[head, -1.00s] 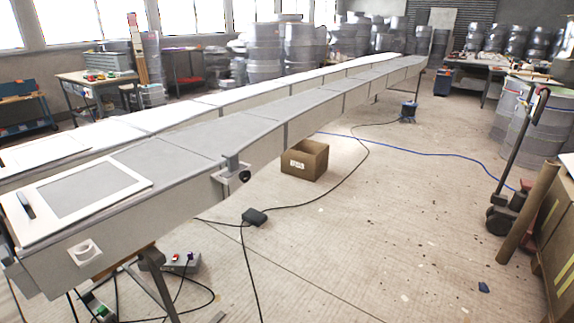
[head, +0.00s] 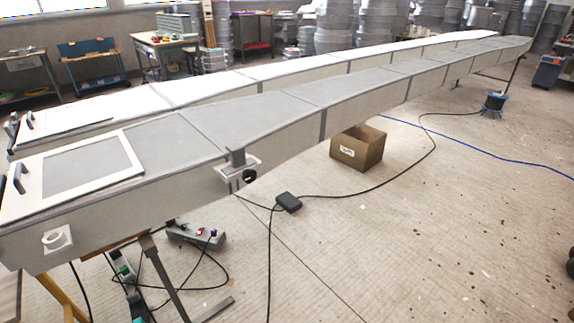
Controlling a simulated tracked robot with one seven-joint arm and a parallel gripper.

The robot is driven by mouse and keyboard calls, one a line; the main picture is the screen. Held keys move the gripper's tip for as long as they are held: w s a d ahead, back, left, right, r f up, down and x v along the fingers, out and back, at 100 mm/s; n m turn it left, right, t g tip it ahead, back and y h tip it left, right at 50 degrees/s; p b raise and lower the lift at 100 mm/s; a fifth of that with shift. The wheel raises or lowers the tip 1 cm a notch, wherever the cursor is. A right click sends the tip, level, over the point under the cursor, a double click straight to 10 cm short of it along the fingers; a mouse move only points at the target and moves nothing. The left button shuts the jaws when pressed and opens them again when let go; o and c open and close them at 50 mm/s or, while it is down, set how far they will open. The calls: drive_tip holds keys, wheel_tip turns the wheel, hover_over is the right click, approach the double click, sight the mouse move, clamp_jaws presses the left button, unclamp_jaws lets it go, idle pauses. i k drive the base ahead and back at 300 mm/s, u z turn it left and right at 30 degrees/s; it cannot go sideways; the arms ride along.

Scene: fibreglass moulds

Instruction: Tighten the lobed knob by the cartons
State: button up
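A dark round knob (head: 249,176) sits on a pale clamp-like bracket (head: 236,166) on the near side of the long grey mould (head: 270,115). Its lobes are too small to make out. A white ring-shaped fitting (head: 57,239) is on the mould's side at the lower left. My gripper is not in view.
A black cable with a dark box (head: 288,202) crosses the floor. A power strip (head: 196,234) and support legs (head: 163,275) are below the mould's near end. The floor (head: 430,230) at right is largely clear.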

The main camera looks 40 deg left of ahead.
sight(249, 175)
drive_tip(key=u, duration=0.9)
drive_tip(key=i, duration=0.5)
drive_tip(key=u, duration=0.1)
drive_tip(key=k, duration=0.45)
drive_tip(key=u, duration=0.15)
